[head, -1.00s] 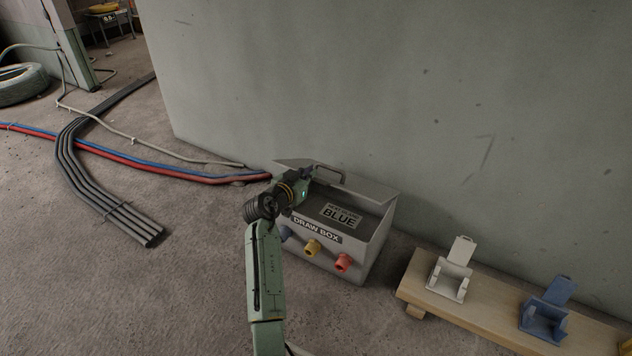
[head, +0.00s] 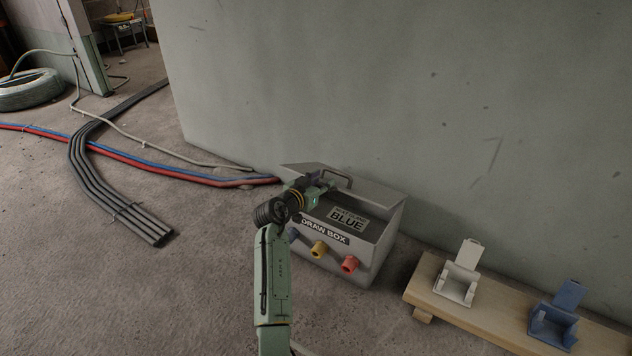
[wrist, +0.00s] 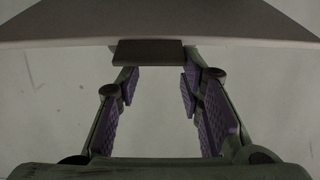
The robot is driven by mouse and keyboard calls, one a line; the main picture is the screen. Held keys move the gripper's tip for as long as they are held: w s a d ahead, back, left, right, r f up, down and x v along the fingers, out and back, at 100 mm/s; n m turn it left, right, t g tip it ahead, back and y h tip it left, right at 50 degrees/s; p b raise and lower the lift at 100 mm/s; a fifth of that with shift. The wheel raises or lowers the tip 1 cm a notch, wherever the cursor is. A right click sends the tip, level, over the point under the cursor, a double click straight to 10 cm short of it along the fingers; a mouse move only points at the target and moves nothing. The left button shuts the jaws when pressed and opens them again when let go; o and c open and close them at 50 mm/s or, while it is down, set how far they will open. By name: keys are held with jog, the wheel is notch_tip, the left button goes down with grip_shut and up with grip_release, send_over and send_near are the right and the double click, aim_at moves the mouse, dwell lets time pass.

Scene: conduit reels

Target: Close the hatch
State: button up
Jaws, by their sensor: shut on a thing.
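The grey draw box (head: 375,262) stands on the floor against the wall, with a "DRAW BOX" label on its front. Its hatch (head: 300,169), a light grey lid at the top rear, stands raised, and the box's inside shows. A bar handle (head: 346,180) sits at the lid's edge. My gripper (head: 326,185) is over the box's left part, at the lid's handle. In the wrist view, my gripper's purple-padded fingers (wrist: 158,82) reach to a dark tab (wrist: 148,53) at the edge of a pale panel (wrist: 150,22). The exact contact is hard to see.
A "BLUE" sign (head: 347,219) shows in the box. Yellow (head: 318,250) and red (head: 350,264) glands stick out of its front. A wooden bench (head: 490,316) with white (head: 458,285) and blue (head: 553,325) holders stands right. Cables (head: 110,190) lie left; the front floor is clear.

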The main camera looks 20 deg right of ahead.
jog(key=o, duration=0.9)
jog(key=shift+s+d+f+g, duration=0.15)
jog(key=shift+s+d+f, duration=0.1)
jog(key=shift+d, duration=0.25)
jog(key=shift+s+d+f+g, duration=0.15)
jog(key=shift+s+d+f, duration=0.05)
jog(key=shift+d, duration=0.25)
jog(key=o, duration=0.4)
jog(key=shift+w+a, duration=0.1)
jog(key=shift+a, duration=0.05)
jog(key=shift+r, duration=0.1)
jog(key=shift+w+a, duration=0.1)
jog(key=shift+a, duration=0.1)
notch_tip(320, 180, up, 10)
jog(key=shift+d, duration=0.1)
